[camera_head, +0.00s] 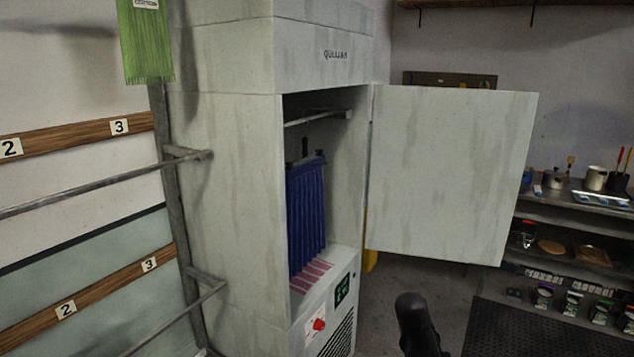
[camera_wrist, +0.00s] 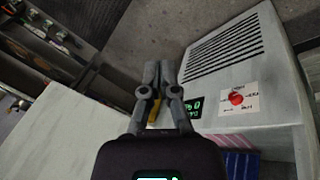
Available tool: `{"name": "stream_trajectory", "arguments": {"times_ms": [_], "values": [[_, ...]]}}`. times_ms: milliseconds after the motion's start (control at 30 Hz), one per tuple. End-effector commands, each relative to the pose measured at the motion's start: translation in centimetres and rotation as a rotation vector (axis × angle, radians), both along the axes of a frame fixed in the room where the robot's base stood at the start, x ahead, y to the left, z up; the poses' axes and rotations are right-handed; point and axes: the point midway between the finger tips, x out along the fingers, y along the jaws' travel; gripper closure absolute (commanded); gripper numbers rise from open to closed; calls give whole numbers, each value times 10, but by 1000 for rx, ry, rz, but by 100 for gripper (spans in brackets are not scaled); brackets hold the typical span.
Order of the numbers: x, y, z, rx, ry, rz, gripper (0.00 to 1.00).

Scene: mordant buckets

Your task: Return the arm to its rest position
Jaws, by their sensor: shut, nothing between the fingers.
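My gripper shows in the wrist view (camera_wrist: 160,72), with its fingers close together, empty, and apart from the cabinet. In the head view a dark, rounded part of my arm (camera_head: 418,325) rises at the bottom, right of the cabinet. The tall grey cabinet (camera_head: 230,170) stands in the middle with its door (camera_head: 450,170) swung open to the right. A blue pleated cloth (camera_head: 306,215) hangs inside from a rail. The gripper's fingers are not clearly seen in the head view.
A red knob (camera_head: 319,324) and a green display (camera_head: 342,290) sit on the cabinet's lower front. Wall rails (camera_head: 80,190) with number tags and a green cloth (camera_head: 146,42) are at left. Shelves (camera_head: 575,215) with jars stand at right. Open floor (camera_head: 400,282) lies below the door.

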Motion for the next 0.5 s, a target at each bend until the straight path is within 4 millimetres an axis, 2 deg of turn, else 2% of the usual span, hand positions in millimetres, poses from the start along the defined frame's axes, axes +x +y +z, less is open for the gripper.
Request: {"name": "stream_trajectory", "arguments": {"times_ms": [33, 200, 333, 500], "values": [[-25, 20, -4, 56, 26, -32, 100], [-77, 69, -11, 213, 121, -141, 100], [-101, 90, -12, 278, 174, -191, 100], [-110, 99, -12, 306, 201, -215, 100]]}}
